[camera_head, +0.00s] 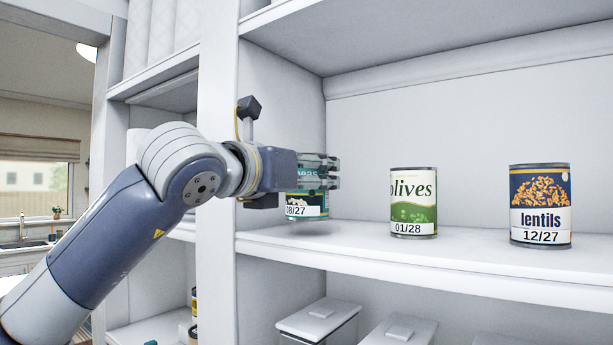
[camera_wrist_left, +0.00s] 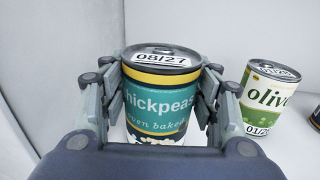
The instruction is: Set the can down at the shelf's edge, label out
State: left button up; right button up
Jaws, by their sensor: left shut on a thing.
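The chickpeas can (camera_head: 304,212) has a teal label with yellow bands and a white 08/27 date. My left gripper (camera_head: 322,172) is shut around its sides, over the left end of the shelf (camera_head: 430,257). Fingers hide most of its upper half in the head view. The can looks upright, its date strip toward the head camera; I cannot tell whether its base touches the shelf. In the left wrist view, the can (camera_wrist_left: 160,100) sits between the fingers (camera_wrist_left: 160,92), its name facing that camera and 08/27 on its lid. My right gripper is not in view.
An olives can (camera_head: 413,214) and a lentils can (camera_head: 540,218) stand to the right, labels facing out. A shelf side panel (camera_head: 217,150) rises close on the left. Bare shelf lies between the cans. Lidded boxes (camera_head: 318,318) stand below.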

pick_arm(q)
jog(key=shift+a+f+p, duration=0.15)
jog(key=shift+f+p, duration=0.2)
jog(key=shift+f, duration=0.8)
jog(key=o, duration=0.9)
jog(key=shift+f+b, duration=0.1)
jog(key=shift+b, duration=0.25)
jog(key=o, duration=0.4)
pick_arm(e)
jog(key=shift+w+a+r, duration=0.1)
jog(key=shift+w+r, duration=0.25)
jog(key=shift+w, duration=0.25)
